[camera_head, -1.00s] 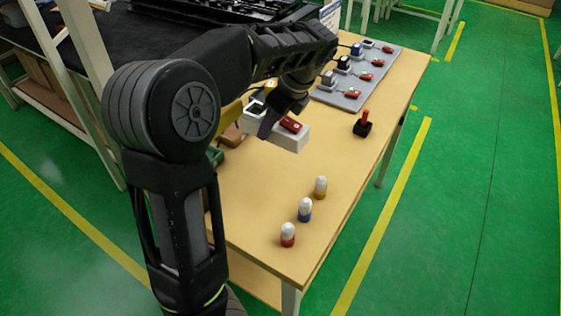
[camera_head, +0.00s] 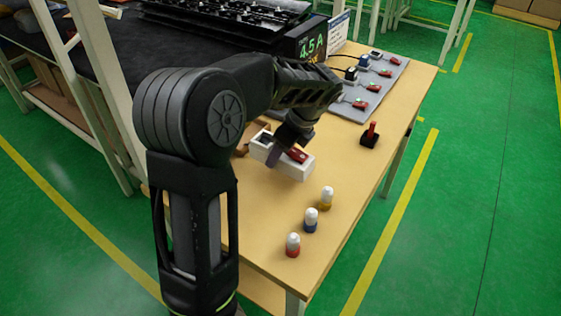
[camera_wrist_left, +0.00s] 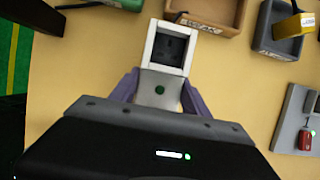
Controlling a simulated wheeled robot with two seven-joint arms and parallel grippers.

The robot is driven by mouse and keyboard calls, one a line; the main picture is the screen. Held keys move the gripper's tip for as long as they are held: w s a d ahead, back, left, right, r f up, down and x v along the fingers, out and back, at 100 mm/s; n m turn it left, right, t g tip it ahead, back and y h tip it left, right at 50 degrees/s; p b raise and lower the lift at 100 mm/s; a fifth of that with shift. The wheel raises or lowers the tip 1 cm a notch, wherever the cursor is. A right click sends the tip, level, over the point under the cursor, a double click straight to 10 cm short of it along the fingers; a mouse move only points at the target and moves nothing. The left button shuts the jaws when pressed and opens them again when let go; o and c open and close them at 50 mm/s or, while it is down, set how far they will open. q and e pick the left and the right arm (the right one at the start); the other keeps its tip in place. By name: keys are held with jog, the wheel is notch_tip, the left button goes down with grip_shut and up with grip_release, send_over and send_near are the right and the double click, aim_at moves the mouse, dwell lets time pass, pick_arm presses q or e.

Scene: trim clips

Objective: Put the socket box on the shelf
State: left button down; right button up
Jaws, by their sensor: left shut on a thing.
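The socket box (camera_head: 297,172) is a long white box with a dark square socket opening at one end and a red part on its top. My left gripper (camera_head: 284,152) is shut on it, above the wooden table. In the left wrist view, the purple fingers of my left gripper (camera_wrist_left: 162,88) sit on either side of the box (camera_wrist_left: 160,82). Whether the box touches the table is unclear. I cannot tell which surface is the shelf. My right gripper is not in view.
Three white-topped bottles (camera_head: 311,219) stand near the table's front edge. A black block with a red lever (camera_head: 371,135) stands to the right. A grey board with several switches (camera_head: 362,101) lies at the back.

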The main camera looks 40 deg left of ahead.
aim_at(280, 163)
pick_arm(q)
jog(key=shift+f, duration=0.1)
jog(key=shift+f, duration=1.75)
jog(key=shift+f, duration=0.2)
jog(key=c, duration=0.5)
grip_release()
jog(key=shift+r, duration=0.15)
jog(key=v, duration=1.2)
jog(key=shift+r, duration=0.1)
